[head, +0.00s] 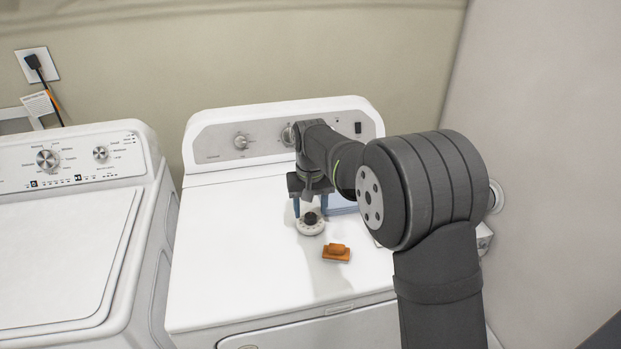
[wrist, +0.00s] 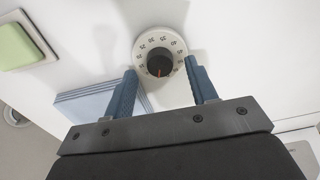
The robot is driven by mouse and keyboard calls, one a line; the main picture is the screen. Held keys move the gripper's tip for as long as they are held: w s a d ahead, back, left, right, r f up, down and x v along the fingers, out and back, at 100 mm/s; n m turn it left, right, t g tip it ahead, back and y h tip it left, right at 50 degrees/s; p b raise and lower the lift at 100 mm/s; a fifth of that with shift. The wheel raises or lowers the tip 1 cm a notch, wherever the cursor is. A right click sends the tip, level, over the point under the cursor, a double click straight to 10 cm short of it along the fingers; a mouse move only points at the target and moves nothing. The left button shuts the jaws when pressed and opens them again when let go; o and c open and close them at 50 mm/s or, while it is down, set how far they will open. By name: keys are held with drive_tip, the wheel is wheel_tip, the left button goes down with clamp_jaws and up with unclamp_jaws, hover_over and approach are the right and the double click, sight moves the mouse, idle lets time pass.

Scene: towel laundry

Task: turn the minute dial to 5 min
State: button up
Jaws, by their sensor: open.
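The minute dial (head: 309,223) is a round white disc with a dark centre knob, lying on top of the white dryer. In the wrist view the dial (wrist: 159,40) shows a ring of numbers, a black knob and an orange pointer mark. My gripper (head: 310,205) points down over the dial. Its two blue fingers (wrist: 162,70) stand apart, one on each side of the dial's near part, with a gap to the knob. The gripper is open and holds nothing. The small numbers are too blurred to read surely.
An orange block (head: 336,252) lies in front of the dial. A folded blue cloth (wrist: 85,104) lies beside it, partly hidden by my arm in the head view. A green-topped block (wrist: 22,43) shows at the upper left. A washer (head: 70,230) stands left of the dryer (head: 225,255).

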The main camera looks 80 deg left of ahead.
wheel_tip(320, 180, up, 16)
drive_tip(key=shift+f, duration=0.15)
idle(0.7)
wheel_tip(320, 180, down, 18)
drive_tip(key=shift+r, duration=0.25)
drive_tip(key=shift+r, duration=0.15)
idle(0.5)
drive_tip(key=shift+r, duration=8.7)
drive_tip(key=n, duration=1)
hover_over(311, 216)
wheel_tip(311, 216, down, 6)
